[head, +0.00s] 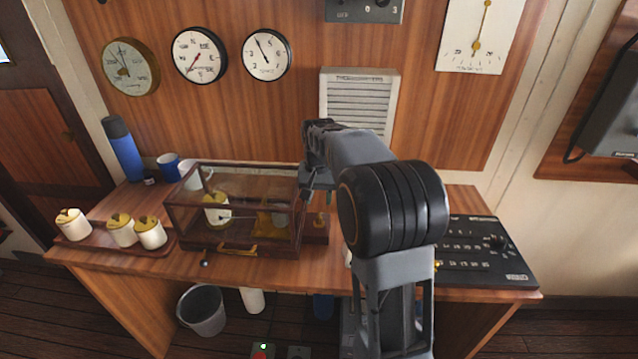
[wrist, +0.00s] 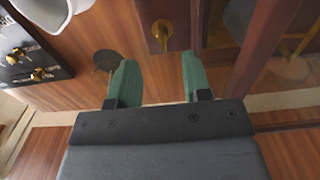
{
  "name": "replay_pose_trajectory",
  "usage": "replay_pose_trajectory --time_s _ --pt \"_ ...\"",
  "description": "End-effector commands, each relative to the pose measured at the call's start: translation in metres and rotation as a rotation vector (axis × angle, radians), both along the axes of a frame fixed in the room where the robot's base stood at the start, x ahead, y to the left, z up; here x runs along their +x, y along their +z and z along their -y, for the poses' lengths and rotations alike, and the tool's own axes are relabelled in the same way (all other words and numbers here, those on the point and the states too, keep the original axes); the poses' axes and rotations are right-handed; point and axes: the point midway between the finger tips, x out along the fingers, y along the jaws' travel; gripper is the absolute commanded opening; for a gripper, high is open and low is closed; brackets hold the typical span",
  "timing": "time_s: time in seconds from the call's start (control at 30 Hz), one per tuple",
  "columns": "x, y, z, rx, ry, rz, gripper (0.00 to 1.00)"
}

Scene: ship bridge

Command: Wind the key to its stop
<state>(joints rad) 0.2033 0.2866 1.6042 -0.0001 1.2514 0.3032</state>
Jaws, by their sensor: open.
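The brass key (wrist: 160,35) stands on the dark wooden base at the end of a glass-sided case in the wrist view. In the head view the key (head: 320,221) shows small and brassy at the right end of the case (head: 270,246), just left of my arm. My gripper (wrist: 158,76) is open, with green fingertips apart and nothing between them. The key lies beyond the tips, roughly in line with the gap and not touching either finger. In the head view my gripper (head: 317,190) is partly hidden by my own arm, above the case's right end.
A black control panel (head: 485,252) stands right of my arm. A tray (head: 105,238) with several yellow-lidded jars, a blue flask (head: 122,150) and mugs are at the left. In the wrist view a dark disc (wrist: 107,60) lies beside the left finger. Gauges hang on the wall.

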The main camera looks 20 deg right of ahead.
Motion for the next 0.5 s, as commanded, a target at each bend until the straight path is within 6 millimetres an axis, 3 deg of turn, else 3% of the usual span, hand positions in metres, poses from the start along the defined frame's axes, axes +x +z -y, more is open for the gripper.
replay_pose_trajectory --time_s 0.2,0.5 --pt "0.000 0.032 0.000 0.000 0.000 0.001 0.44" --pt "0.000 0.046 0.000 0.000 0.000 0.000 0.44"
